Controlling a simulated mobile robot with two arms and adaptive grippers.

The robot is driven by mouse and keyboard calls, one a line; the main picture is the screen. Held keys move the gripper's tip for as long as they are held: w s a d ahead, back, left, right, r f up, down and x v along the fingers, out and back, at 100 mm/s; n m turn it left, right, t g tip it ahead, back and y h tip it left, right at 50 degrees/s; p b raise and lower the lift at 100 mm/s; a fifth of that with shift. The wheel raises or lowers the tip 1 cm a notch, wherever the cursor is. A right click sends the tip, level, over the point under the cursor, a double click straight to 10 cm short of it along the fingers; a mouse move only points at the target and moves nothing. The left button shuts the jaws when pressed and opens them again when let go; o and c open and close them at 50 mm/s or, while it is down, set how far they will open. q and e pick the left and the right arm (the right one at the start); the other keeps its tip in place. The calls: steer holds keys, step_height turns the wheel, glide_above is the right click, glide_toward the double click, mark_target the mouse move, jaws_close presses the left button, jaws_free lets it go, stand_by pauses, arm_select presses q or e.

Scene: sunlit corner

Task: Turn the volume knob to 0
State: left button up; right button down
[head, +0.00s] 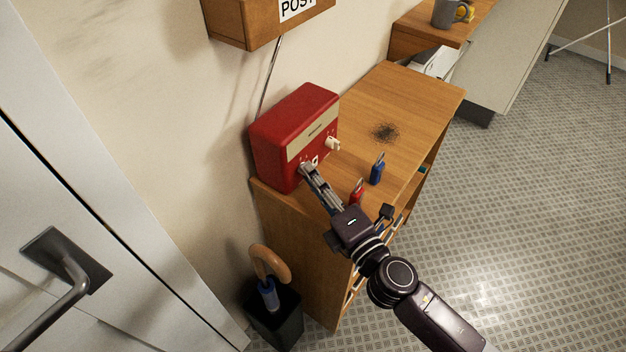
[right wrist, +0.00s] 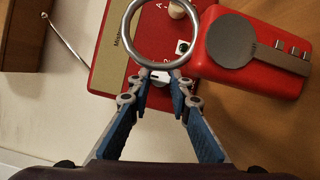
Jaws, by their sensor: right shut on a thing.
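The red radio (head: 290,130) stands on the wooden cabinet with its cream panel facing right. A white knob (head: 332,143) sticks out of the far end of its front. My right gripper (head: 305,170) reaches the near lower end of the front. In the right wrist view my right gripper (right wrist: 160,78) is shut on a small white knob (right wrist: 160,76) at the radio's edge. The fingers hide much of this knob, and I cannot read its setting. Another pale knob (right wrist: 177,9) shows above on the radio (right wrist: 105,65). My left gripper is not in view.
A red item (head: 357,190) and a blue item (head: 377,168) stand upright on the wooden cabinet (head: 425,98), close to my right arm. A metal ring (right wrist: 134,22) crosses the wrist view. A dark bin (head: 275,318) stands below; the cabinet top's far part is mostly clear.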

steer(key=shift+r, duration=0.1)
steer(key=c, duration=1.8)
jaws_free()
steer(key=shift+s, duration=0.1)
steer(key=v, duration=1.1)
steer(key=shift+s+d, duration=0.3)
steer(key=shift+s, duration=0.05)
